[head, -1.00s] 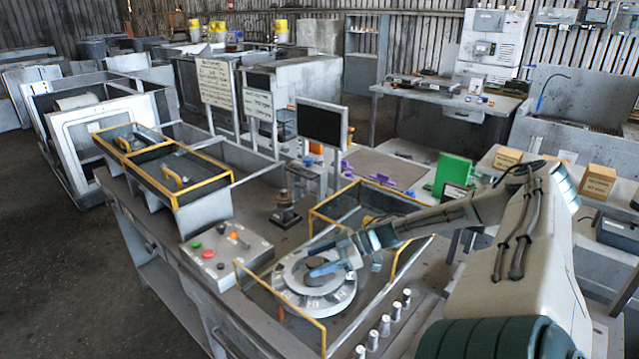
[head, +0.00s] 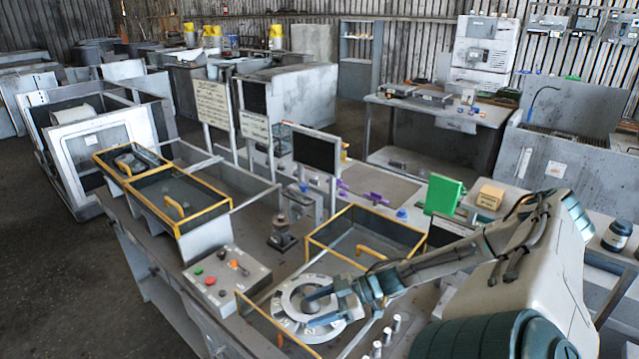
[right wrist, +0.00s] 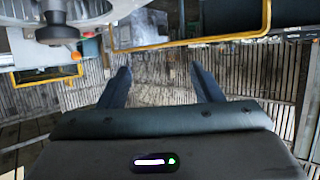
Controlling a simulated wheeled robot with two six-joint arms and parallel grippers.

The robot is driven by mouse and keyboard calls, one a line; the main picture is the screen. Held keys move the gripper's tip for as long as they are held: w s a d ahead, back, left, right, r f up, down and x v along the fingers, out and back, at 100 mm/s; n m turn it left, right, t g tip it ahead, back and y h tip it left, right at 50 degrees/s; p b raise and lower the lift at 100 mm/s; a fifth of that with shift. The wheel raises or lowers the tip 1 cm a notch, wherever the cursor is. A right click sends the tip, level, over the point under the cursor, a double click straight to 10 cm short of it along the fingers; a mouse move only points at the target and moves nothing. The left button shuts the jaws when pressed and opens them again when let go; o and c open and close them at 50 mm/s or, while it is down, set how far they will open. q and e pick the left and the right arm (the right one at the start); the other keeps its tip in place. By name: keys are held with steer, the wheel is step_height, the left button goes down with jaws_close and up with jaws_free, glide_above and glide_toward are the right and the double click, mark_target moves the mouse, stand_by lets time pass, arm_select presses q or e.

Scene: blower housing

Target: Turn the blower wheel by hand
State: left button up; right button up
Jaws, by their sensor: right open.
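The blower wheel appears to be the round pale grey disc (head: 283,300) with dark marks on its rim, lying in a yellow-edged frame on the bench in the head view. My right gripper (head: 312,306) comes in from the right and shows over the disc, hiding part of its middle. Its two fingers are spread with nothing between them. In the right wrist view the open fingers (right wrist: 162,78) are also empty. I cannot tell whether a finger touches the disc. My left gripper is not in view.
A yellow-edged panel (head: 372,238) stands just behind the disc. A control box (head: 226,282) with coloured buttons sits to its left. Several small metal posts (head: 387,336) stand to the right. A dark fixture (head: 282,235) stands on the bench behind. In the wrist view a dark knob (right wrist: 57,31) shows upper left.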

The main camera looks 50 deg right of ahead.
steer(key=shift+s+a+r, duration=0.2)
steer(key=shift+s+a, duration=1.7)
steer(key=shift+a, duration=0.3)
steer(key=shift+s, duration=0.1)
